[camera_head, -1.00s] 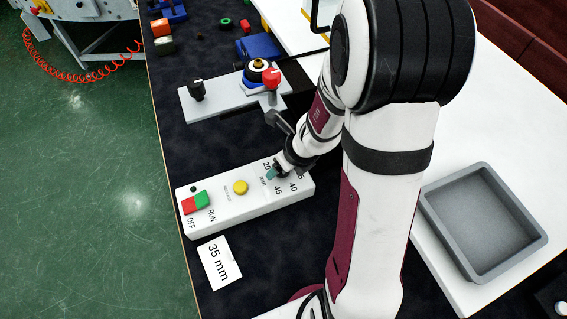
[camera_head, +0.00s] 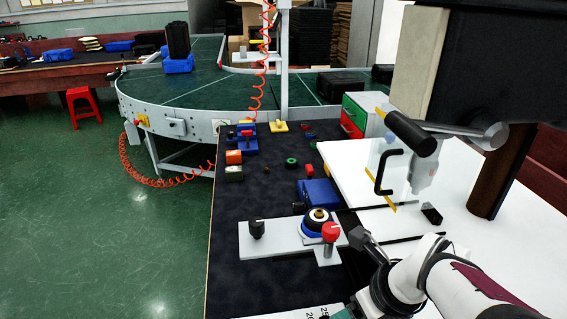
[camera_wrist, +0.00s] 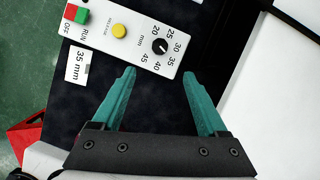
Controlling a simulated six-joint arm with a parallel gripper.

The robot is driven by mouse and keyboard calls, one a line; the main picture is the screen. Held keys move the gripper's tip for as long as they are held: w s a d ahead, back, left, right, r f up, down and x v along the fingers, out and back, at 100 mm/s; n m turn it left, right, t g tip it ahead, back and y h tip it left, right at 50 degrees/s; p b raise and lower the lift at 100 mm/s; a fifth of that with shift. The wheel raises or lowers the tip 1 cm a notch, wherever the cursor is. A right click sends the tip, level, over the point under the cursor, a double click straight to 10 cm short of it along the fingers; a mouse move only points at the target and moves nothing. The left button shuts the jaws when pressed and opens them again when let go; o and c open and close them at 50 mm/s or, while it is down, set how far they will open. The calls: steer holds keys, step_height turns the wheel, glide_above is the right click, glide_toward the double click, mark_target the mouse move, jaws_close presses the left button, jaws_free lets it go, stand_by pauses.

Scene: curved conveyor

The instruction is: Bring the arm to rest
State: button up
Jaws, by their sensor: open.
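My gripper (camera_wrist: 159,74) is open and empty, its two teal fingers spread apart in the wrist view. Beyond the fingertips is the white control box with a black knob (camera_wrist: 160,46) on a millimetre dial, a yellow release button (camera_wrist: 119,31) and a red and green switch (camera_wrist: 76,13). The fingers appear clear of the knob. A "35 mm" card (camera_wrist: 78,66) lies beside the box. In the head view only my forearm and a bit of teal finger show at the bottom edge; most of the gripper is out of frame.
A grey fixture plate (camera_head: 280,242) with a red knob (camera_head: 330,232) stands close to my wrist on the dark mat. Blue and coloured parts lie farther back. A white board (camera_head: 350,170) is to the right. The curved conveyor (camera_head: 200,80) is behind.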

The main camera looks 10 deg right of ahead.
steer(key=s+a+n+g, duration=0.2)
steer(key=s+a+n, duration=0.3)
steer(key=n, duration=0.8)
steer(key=s+a+n+g, duration=0.2)
steer(key=s+a+n, duration=0.4)
steer(key=s+n, duration=0.4)
steer(key=n, duration=0.4)
steer(key=shift+s+g, duration=0.15)
steer(key=shift+g, duration=0.15)
